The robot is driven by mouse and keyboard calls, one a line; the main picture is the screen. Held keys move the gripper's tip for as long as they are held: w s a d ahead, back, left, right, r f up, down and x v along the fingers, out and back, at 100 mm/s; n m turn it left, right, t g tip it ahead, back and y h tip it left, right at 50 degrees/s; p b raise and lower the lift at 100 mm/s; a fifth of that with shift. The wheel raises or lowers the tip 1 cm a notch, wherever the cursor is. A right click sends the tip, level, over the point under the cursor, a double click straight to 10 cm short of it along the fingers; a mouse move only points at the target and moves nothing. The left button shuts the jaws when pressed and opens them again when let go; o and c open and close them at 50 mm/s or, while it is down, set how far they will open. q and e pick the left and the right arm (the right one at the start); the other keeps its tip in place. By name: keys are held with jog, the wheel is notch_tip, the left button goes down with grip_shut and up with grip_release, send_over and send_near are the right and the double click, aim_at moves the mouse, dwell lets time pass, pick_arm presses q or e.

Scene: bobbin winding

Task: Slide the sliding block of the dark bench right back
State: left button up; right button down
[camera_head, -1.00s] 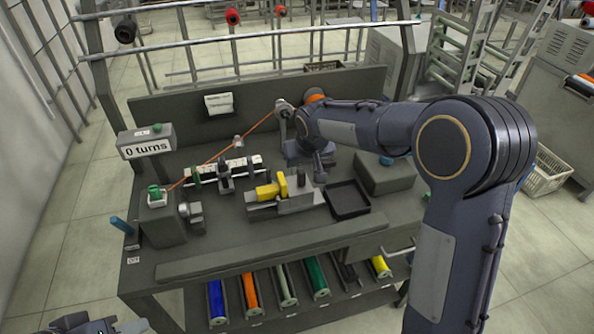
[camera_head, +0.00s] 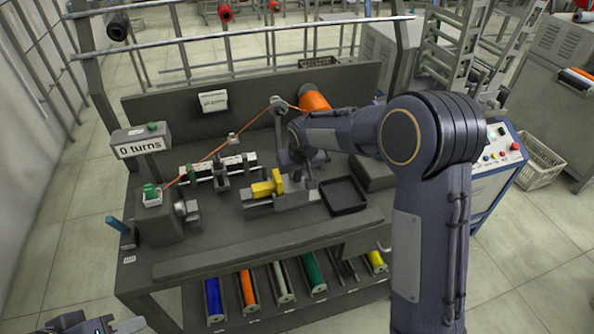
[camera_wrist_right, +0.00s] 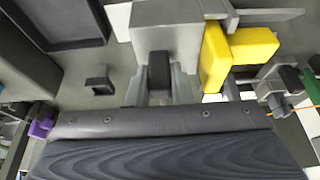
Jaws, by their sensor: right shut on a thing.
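The dark bench (camera_head: 270,240) carries a grey fixture with yellow pieces (camera_head: 268,188) at its middle. The grey sliding block (camera_head: 291,198) stands at the right of the yellow pieces, and it also shows in the right wrist view (camera_wrist_right: 195,40). A black handle (camera_wrist_right: 159,72) stands up from it. My right gripper (camera_head: 306,182) is down at the block from above and shut on this handle, though my arm hides much of the contact in the head view. My left gripper (camera_head: 95,326) shows only partly at the bottom left edge; its fingers are unclear.
A black tray (camera_head: 345,196) lies just right of the fixture. A grey box (camera_head: 372,172) stands behind the tray. An orange thread runs from the orange spool (camera_head: 315,101) over the bench to the winder (camera_head: 157,215) at left. Coloured rolls lie on the lower shelf.

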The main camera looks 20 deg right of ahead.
jog(key=shift+d, duration=0.1)
jog(key=d, duration=0.3)
jog(key=shift+w+d, duration=0.1)
jog(key=c, duration=1.3)
grip_release()
jog(key=shift+d, duration=0.15)
